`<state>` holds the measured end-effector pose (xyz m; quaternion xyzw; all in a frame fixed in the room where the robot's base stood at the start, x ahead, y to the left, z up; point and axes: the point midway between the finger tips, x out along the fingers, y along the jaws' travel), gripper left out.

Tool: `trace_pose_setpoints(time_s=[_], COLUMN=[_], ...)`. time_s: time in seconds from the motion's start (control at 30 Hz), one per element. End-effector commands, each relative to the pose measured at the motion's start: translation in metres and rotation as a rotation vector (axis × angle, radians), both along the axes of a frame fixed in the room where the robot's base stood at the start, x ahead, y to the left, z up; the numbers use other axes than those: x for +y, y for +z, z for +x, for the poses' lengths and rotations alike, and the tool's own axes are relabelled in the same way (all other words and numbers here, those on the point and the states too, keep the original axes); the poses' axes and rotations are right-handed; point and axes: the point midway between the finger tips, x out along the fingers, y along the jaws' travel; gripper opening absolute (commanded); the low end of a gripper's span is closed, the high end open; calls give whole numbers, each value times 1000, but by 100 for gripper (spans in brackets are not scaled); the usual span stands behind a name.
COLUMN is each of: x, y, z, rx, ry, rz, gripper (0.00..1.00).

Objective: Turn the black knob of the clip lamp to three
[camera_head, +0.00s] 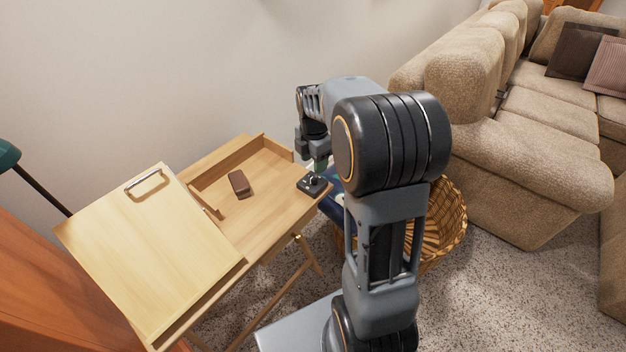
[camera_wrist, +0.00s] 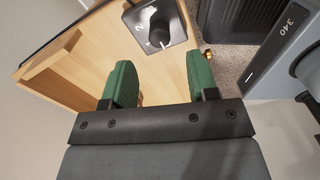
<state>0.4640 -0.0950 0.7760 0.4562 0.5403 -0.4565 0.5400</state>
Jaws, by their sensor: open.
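The black knob (camera_wrist: 159,33) stands on a small dark plate with white marks, one of which looks like a 2. A white line on the knob points toward the bottom of the wrist view; I cannot tell its exact setting. In the head view the dark control box (camera_head: 314,186) sits at the right corner of the wooden desk. My gripper (camera_wrist: 158,62) is open, its two green fingers apart and empty, with the knob just beyond the fingertips. In the head view my gripper (camera_head: 320,164) is above the box, partly hidden by my arm.
The desk (camera_head: 277,203) has a tilted board (camera_head: 150,240) with a metal handle and a brown block (camera_head: 239,184). A green lamp-like shade (camera_head: 8,156) is at far left. A wicker basket (camera_head: 452,216) and a beige sofa (camera_head: 520,180) stand right.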

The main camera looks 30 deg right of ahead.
Motion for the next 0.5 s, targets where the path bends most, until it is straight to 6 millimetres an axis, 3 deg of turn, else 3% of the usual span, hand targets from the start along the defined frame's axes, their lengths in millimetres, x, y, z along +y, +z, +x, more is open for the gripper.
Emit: trace_pose_setpoints(time_s=[0.03,0.2,0.5], x=[0,0,0], y=[-13,-39,-63], z=[-1,0,0], rx=[3,2,0], ry=[0,-1,-1], rz=[0,1,0], gripper=[54,54,54])
